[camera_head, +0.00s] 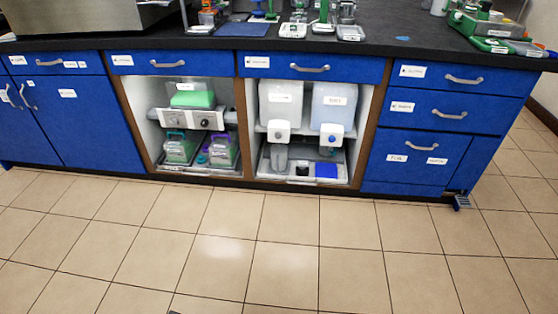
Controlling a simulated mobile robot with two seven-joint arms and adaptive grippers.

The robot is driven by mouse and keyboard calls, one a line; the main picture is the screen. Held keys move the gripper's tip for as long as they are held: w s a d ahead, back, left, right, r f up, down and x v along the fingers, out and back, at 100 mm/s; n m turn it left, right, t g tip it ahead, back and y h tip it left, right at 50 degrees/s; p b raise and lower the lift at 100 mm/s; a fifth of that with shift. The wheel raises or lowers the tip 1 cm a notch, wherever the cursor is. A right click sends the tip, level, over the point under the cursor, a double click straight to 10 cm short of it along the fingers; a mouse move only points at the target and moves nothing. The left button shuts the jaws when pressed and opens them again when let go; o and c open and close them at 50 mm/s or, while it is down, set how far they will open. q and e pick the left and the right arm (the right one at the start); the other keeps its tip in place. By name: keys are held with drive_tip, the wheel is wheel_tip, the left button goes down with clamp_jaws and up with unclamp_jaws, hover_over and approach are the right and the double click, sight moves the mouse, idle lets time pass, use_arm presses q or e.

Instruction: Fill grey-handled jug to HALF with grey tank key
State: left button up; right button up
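Two tanks sit side by side in the open cabinet bay right of centre. The left tank (281,103) is whitish, with a white tap block and a small grey key (279,137). The right tank (333,108) is pale bluish, and its tap has a blue key (331,139). A greyish jug-like thing (280,158) stands below the left tap; its handle and any fill level are too small to tell. Neither gripper is in view.
The tanks rest on a shelf above a light tray (270,174) holding a blue square (326,171). A device with knobs (190,119) fills the left bay's upper shelf. Blue drawers (440,114) flank the bays. The tiled floor (260,240) in front is clear.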

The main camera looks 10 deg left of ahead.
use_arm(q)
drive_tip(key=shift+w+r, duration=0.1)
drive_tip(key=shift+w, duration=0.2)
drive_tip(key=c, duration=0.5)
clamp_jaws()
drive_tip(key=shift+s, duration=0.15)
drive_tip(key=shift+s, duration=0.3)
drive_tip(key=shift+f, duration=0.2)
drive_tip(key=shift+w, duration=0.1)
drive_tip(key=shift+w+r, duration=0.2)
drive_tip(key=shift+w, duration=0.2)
